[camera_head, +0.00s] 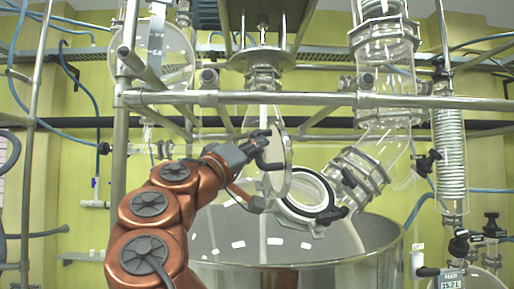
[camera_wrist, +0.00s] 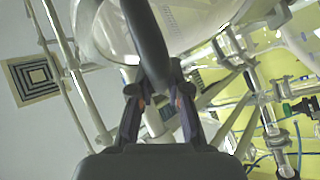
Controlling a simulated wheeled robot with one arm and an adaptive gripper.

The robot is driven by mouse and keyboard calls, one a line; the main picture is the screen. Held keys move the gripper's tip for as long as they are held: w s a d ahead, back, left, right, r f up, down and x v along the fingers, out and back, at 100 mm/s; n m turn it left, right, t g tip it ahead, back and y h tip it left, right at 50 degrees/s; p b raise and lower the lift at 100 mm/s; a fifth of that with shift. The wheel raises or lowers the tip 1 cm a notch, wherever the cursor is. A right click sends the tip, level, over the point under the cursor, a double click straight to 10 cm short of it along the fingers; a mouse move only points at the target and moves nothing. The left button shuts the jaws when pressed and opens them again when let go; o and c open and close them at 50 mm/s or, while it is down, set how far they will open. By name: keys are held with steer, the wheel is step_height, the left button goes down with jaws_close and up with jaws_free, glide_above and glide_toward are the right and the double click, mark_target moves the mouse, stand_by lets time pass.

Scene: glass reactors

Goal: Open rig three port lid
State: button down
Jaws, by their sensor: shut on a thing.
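The port lid (camera_head: 281,178) is a round glass disc with a rim, seen nearly edge-on in the head view. My gripper (camera_head: 262,148) is at the lid's upper left, shut on the dark lid handle. In the wrist view the thick black handle (camera_wrist: 146,40) runs between the two fingers of my gripper (camera_wrist: 161,95). Whether this is rig three cannot be read.
A large steel vessel wall (camera_head: 290,278) stands below the port. A horizontal steel rail (camera_head: 280,99) crosses above my gripper. Black clamp knobs (camera_head: 332,215) stick out beside the port. A glass coil column (camera_head: 451,150) stands at the right.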

steer(key=c, duration=1.1)
jaws_free()
steer(key=shift+s, duration=0.1)
steer(key=shift+v, duration=5.95)
steer(key=shift+f, duration=0.1)
